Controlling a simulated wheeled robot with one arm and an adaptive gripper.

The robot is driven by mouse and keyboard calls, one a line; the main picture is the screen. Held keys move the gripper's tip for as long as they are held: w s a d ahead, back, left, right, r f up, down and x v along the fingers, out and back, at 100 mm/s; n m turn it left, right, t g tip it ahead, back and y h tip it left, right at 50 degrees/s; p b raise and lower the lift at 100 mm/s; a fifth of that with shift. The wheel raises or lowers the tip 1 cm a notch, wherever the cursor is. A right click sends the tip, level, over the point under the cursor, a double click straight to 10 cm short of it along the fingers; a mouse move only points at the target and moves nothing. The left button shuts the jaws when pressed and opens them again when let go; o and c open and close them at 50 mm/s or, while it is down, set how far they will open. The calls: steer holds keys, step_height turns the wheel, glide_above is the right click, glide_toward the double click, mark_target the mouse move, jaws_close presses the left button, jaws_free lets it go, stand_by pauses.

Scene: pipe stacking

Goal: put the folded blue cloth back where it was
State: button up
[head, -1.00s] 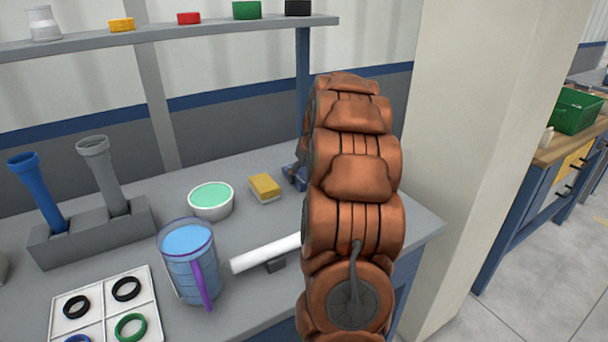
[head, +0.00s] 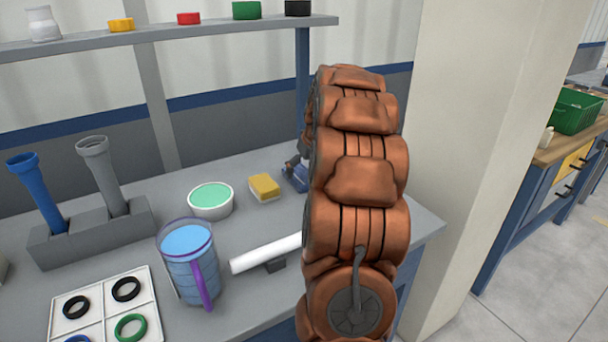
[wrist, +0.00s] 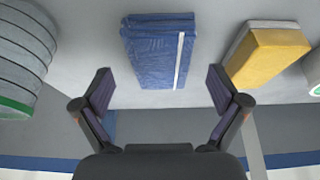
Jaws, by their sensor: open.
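The folded blue cloth (head: 295,177) lies on the grey bench top, right of the yellow sponge, partly hidden by my arm in the head view. In the wrist view the cloth (wrist: 152,55) shows whole, with a white stripe along one side, resting flat on the bench. My gripper (wrist: 160,90) is open and empty. Its two fingers are spread wider than the cloth, and the cloth lies beyond the fingertips, apart from both. In the head view my gripper is mostly hidden behind my copper-coloured arm.
The yellow sponge (head: 264,188) is close to the cloth, with a bowl of green content (head: 211,200) beyond it. A ribbed clear container (wrist: 25,60) stands on the cloth's other side in the wrist view. A pitcher (head: 190,262) and white pipe (head: 266,254) are nearer.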

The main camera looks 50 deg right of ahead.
steer(key=v, duration=0.9)
steer(key=shift+r, duration=0.15)
steer(key=shift+s, duration=0.1)
